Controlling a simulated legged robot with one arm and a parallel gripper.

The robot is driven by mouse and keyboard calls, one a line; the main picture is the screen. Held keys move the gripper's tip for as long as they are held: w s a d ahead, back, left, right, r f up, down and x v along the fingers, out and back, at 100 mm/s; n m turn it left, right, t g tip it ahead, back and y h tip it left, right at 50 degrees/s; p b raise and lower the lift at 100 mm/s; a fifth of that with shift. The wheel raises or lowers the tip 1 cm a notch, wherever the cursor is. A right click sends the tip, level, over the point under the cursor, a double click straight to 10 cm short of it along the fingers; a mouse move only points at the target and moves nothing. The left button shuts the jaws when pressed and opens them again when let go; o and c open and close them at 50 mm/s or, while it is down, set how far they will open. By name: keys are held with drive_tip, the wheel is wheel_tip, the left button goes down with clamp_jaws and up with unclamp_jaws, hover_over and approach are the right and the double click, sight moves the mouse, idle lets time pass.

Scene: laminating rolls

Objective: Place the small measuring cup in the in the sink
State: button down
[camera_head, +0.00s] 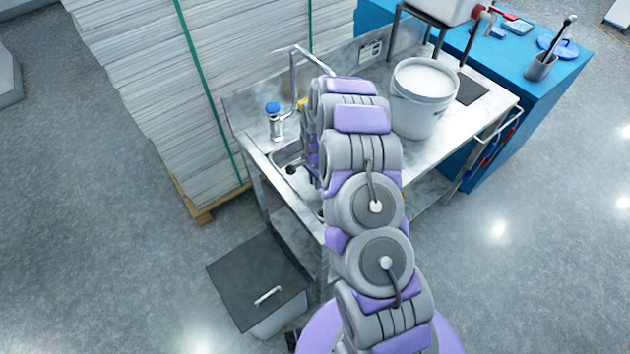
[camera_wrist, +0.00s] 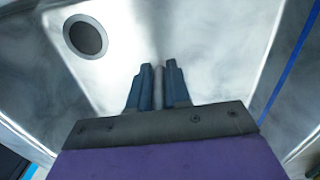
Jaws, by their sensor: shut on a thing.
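My gripper (camera_wrist: 158,72) points down into the metal sink (camera_wrist: 115,75), its two dark blue fingers close together. A slim grey piece (camera_wrist: 158,82) shows between the fingers and fits the small measuring cup, seen edge-on; its bowl cannot be made out. The round dark drain (camera_wrist: 86,37) lies up and to the left of the fingertips in the wrist view. In the head view, the sink (camera_head: 288,157) shows only at its left part; my arm hides the rest, along with the gripper and the cup.
A white bucket (camera_head: 421,100) stands on the steel counter (camera_head: 478,112) right of my arm. A tap (camera_head: 293,72) and a blue-capped bottle (camera_head: 275,122) are at the sink's back left. A dark-lidded bin (camera_head: 258,275) is on the floor. A paper stack (camera_head: 160,90) rises behind.

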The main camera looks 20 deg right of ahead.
drive_tip(key=shift+a, duration=0.45)
drive_tip(key=c, duration=1.4)
unclamp_jaws()
drive_tip(key=shift+a, duration=0.95)
drive_tip(key=shift+o, duration=0.8)
drive_tip(key=shift+a, duration=0.2)
drive_tip(key=shift+o, duration=0.8)
drive_tip(key=shift+d, duration=1.3)
wheel_tip(320, 180, up, 12)
drive_tip(key=shift+r+p, duration=0.1)
drive_tip(key=shift+p, duration=0.85)
drive_tip(key=s+a+r+n, duration=0.2)
drive_tip(key=s+r+n, duration=0.1)
drive_tip(key=s+r, duration=0.45)
drive_tip(key=s+a+r+n, duration=0.2)
drive_tip(key=s+r+n, duration=0.1)
drive_tip(key=s+r, duration=0.5)
drive_tip(key=s+r+n+g, duration=0.1)
drive_tip(key=s+r+n, duration=0.2)
drive_tip(key=s, duration=0.9)
drive_tip(key=s+a+r+n, duration=0.1)
drive_tip(key=s+r+n, duration=0.3)
drive_tip(key=s, duration=0.9)
wheel_tip(320, 180, up, 2)
drive_tip(key=shift+r+g, duration=0.1)
drive_tip(key=shift+g, duration=0.3)
